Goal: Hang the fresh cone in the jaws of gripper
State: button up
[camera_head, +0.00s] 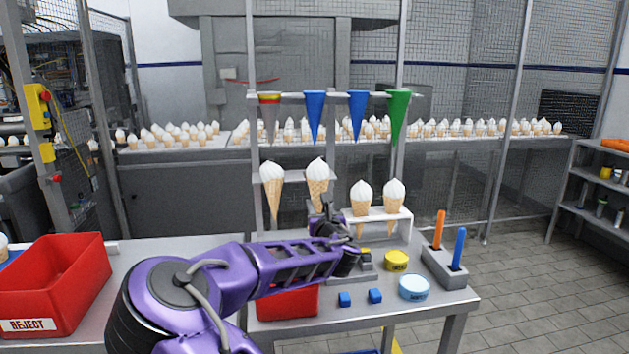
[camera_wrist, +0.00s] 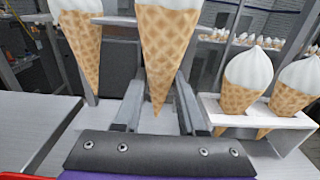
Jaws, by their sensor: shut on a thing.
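My gripper (camera_head: 325,212) is shut on a waffle cone with white swirled cream (camera_head: 317,172), held upright at the rack. In the wrist view this cone (camera_wrist: 167,45) stands between my two fingers, its tip pointing down and free below. Another cone (camera_head: 271,180) hangs point-down at the rack (camera_head: 254,212) just to the left; it also shows in the wrist view (camera_wrist: 80,45). I cannot tell whether the rack's jaws are around the cone I hold. Two more cones (camera_head: 361,193) (camera_head: 395,192) stand in a white holder (camera_head: 405,218) on the right.
Coloured pointed sleeves (camera_head: 314,112) hang along the rack's top bar. A red reject bin (camera_head: 60,285) stands at the left. A yellow round tub (camera_head: 397,261), a blue-white tub (camera_head: 414,287), blue blocks (camera_head: 375,296) and a grey block with orange and blue handles (camera_head: 449,268) are on the table.

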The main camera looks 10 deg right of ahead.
jog(key=shift+s, duration=1.55)
